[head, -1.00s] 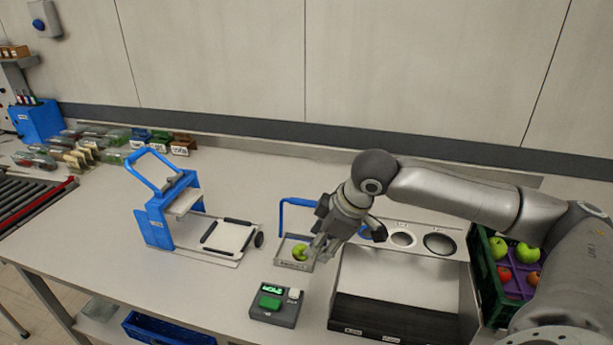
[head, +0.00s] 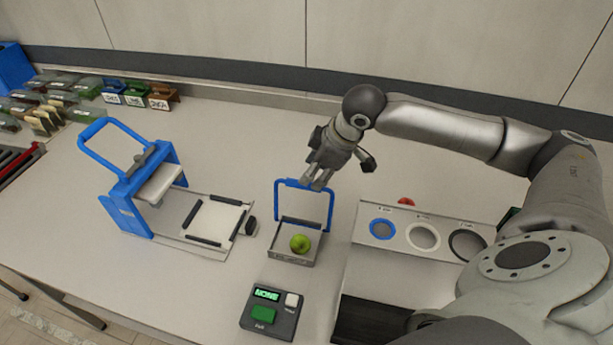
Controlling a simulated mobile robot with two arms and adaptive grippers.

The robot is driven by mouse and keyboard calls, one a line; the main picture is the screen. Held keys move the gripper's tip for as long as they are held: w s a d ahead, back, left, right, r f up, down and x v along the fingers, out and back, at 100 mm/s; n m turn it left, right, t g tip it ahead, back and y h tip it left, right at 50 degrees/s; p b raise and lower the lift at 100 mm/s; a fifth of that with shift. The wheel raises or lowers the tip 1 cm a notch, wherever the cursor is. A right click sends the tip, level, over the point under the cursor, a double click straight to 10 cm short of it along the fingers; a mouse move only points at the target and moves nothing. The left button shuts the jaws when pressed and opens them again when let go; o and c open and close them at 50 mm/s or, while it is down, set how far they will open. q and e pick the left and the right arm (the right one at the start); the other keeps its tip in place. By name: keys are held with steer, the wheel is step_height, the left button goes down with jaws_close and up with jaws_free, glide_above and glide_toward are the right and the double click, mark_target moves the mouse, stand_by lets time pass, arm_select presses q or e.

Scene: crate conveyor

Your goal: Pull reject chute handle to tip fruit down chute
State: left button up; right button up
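A small grey tray (head: 281,257) holds one green apple (head: 300,243). A blue U-shaped handle (head: 331,212) stands upright at the tray's back. My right gripper (head: 315,184) reaches down over the handle's top bar, its fingers close together and overlapping the bar in the picture. I cannot tell whether they are closed on it or only in front of it. My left gripper is out of view.
A grey box (head: 275,312) with a green button and a "NONE" display stands in front. A blue-handled press (head: 127,200) is at left. A panel with ringed holes (head: 400,245) is at right. Bins (head: 135,95) stand far left.

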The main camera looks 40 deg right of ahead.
steer(key=x, duration=0.3)
steer(key=p+x, duration=0.1)
steer(key=x, duration=0.2)
steer(key=shift+w+d, duration=0.2)
steer(key=shift+w, duration=0.05)
steer(key=shift+a+f, duration=0.15)
steer(key=shift+f, duration=0.2)
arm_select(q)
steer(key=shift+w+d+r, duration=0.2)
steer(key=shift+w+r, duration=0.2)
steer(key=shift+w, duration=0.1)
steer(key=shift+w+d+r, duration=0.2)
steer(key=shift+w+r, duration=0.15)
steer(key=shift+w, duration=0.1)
arm_select(e)
steer(key=shift+w, duration=0.1)
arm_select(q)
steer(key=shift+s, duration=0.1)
arm_select(e)
steer(key=shift+f, duration=0.1)
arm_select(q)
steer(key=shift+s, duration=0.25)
arm_select(e)
jaws_close()
